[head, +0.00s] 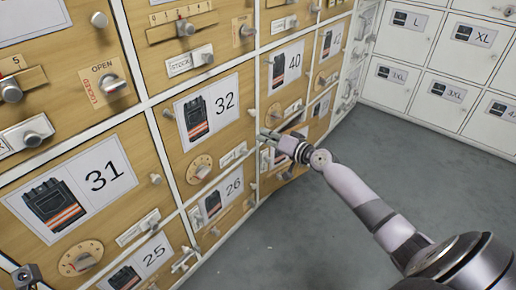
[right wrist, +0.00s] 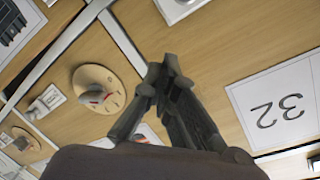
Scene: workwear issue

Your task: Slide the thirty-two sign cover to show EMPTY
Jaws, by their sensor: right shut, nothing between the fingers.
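The thirty-two door carries a white card (head: 207,112) with a garment picture and "32". Its small white sign cover (head: 232,155) sits below the card, right of a round dial (head: 200,168); its lettering is too small to read. My right gripper (head: 268,138) is shut and empty, to the right of the sign and apart from it. In the right wrist view the shut fingers (right wrist: 163,68) point at the wooden front, with the upside-down "32" card (right wrist: 280,103) to their right. A dark part at the lower left corner may be my left gripper (head: 27,275).
Wooden doors with knobs, dials and slide signs surround it, including card 31 (head: 75,188), card 40 (head: 288,67) and card 26 (head: 228,192). White lockers (head: 425,90) stand at the back right. The grey floor (head: 300,230) is clear.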

